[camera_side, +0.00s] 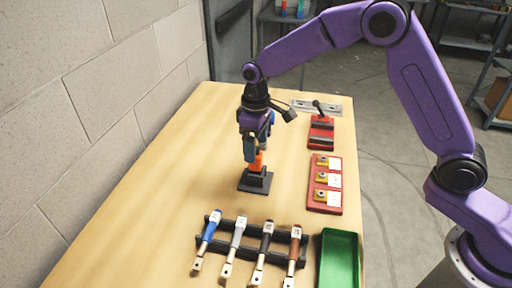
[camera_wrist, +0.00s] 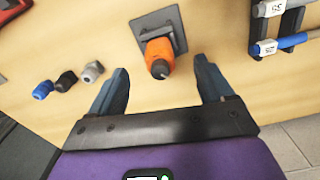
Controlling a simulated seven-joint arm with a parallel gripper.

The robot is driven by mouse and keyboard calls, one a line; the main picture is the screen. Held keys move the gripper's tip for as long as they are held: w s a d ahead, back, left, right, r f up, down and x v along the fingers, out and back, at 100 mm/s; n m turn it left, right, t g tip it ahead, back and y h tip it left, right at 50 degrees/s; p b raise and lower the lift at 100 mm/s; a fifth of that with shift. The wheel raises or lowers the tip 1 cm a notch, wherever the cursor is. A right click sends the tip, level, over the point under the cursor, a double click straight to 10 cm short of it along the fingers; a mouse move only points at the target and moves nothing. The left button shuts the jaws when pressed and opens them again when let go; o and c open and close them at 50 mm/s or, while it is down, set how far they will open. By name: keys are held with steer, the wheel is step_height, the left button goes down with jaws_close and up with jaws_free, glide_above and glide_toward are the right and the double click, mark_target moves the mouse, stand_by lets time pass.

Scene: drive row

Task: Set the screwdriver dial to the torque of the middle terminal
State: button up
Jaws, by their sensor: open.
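An orange tool (camera_side: 258,161), which looks like the screwdriver, stands upright in a black stand (camera_side: 254,182) mid-table. In the wrist view the orange tool (camera_wrist: 158,58) points toward the camera, with its dark tip showing; I cannot make out a dial marking. My gripper (camera_side: 251,150) is open above it. In the wrist view my gripper (camera_wrist: 161,85) has a finger on each side, apart from the tool. The red terminal board (camera_side: 314,202) carries three brass terminals with white labels. The middle terminal (camera_side: 321,178) has a label (camera_side: 334,181) too small to read.
A black rack (camera_side: 208,250) in front holds several labelled tools with coloured handles. A green tray (camera_side: 340,262) is at its right. A red block (camera_side: 320,138) with a black lever stands behind the board. Blue, black and grey pieces (camera_wrist: 66,81) lie left in the wrist view.

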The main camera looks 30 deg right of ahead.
steer(key=c, duration=1.4)
steer(key=m, duration=0.7)
steer(key=o, duration=1.4)
steer(key=shift+r, duration=3.5)
